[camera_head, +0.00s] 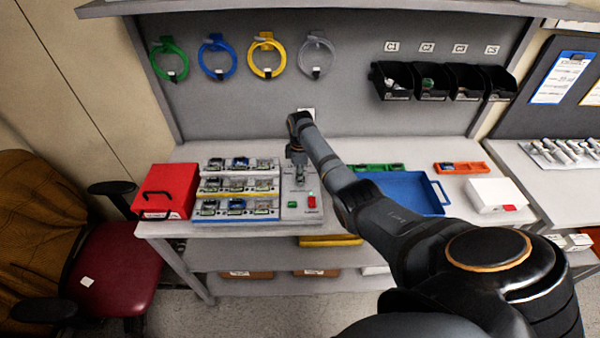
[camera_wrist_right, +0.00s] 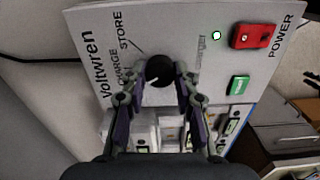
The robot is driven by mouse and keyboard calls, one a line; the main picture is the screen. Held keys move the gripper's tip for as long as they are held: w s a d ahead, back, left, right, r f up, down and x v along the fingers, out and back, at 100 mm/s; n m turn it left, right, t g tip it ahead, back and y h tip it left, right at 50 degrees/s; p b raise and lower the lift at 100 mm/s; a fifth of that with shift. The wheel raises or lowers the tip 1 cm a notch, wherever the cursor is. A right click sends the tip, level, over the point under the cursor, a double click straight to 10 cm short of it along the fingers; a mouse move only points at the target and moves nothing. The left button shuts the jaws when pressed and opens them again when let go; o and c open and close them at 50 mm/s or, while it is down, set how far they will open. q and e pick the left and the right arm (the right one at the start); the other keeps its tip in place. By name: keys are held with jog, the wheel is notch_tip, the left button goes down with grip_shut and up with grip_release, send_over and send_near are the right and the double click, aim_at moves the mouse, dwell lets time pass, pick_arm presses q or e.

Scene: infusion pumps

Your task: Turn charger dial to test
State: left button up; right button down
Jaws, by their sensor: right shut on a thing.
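The charger panel (camera_head: 289,213) is a light grey plate at the right end of the racks on the bench. In the right wrist view the panel (camera_wrist_right: 185,20) reads "Voltwren", with "STORE" and "CHARGE" beside a round black dial (camera_wrist_right: 157,69). A white mark shows on the dial; its exact setting is hard to tell. No "TEST" label is readable. My right gripper (camera_head: 299,172) is over the panel; in the wrist view its fingers (camera_wrist_right: 158,88) are shut on the dial from both sides. My left gripper is not in view.
The panel has a red power switch (camera_wrist_right: 253,37), a green button (camera_wrist_right: 238,85) and a lit green lamp (camera_wrist_right: 216,35). Racks of modules (camera_head: 238,188) and a red box (camera_head: 166,190) stand left of it. A blue tray (camera_head: 441,190) lies right.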

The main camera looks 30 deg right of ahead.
jog(key=shift+r+n+p, duration=0.1)
jog(key=shift+n+p, duration=0.25)
jog(key=shift+n, duration=1.05)
jog(key=c, duration=1)
grip_release()
notch_tip(320, 180, up, 12)
